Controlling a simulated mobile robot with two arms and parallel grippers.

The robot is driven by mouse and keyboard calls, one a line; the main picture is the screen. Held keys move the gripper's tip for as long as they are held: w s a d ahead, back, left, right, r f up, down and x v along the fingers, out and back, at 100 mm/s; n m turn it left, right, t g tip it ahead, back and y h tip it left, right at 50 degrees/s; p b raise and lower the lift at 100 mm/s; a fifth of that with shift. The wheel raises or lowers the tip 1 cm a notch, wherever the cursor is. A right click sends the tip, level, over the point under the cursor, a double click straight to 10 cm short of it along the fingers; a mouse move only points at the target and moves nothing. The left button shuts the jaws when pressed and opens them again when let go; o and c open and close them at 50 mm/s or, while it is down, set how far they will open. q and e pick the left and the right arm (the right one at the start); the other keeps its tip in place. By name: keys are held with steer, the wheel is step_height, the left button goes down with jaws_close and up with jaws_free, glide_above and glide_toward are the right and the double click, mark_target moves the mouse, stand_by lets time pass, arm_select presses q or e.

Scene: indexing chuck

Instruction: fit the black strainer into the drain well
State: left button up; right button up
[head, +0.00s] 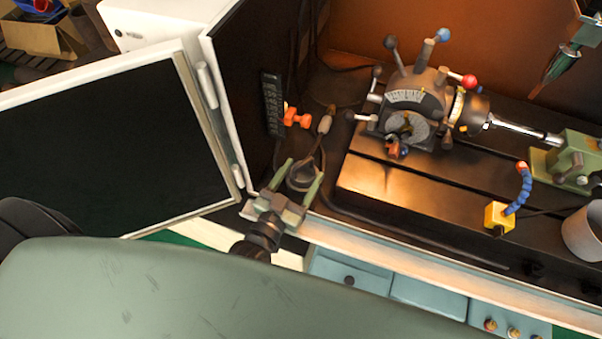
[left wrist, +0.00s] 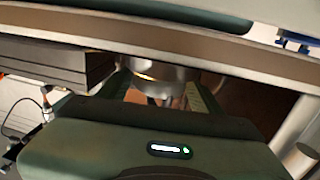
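My left gripper (head: 305,167) is at the front left corner of the machine's dark bed, its two pale green fingers well apart. A dark round cup-like thing (head: 303,178), perhaps the black strainer, lies between them. I cannot tell whether the fingers press on it. In the left wrist view, a shiny rounded metal thing (left wrist: 160,74) sits between and beyond the fingers, and small dark pieces show under it. The fingertips are hard to make out there. I cannot make out the drain well.
A dividing head (head: 415,95) with knobbed levers stands on the bed (head: 400,185). A yellow block with a blue hose (head: 498,217) and a grey cup (head: 583,232) are at right. An orange clip (head: 297,117) and a dark panel are close behind my left gripper. An open door is left.

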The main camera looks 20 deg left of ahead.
arm_select(q)
steer(key=shift+o, duration=0.4)
steer(key=shift+s, duration=0.25)
steer(key=s, duration=0.2)
steer(key=s+a+b, duration=0.1)
steer(key=s, duration=0.4)
steer(key=shift+s+a, duration=0.1)
steer(key=shift+a, duration=0.05)
steer(key=shift+s, duration=0.1)
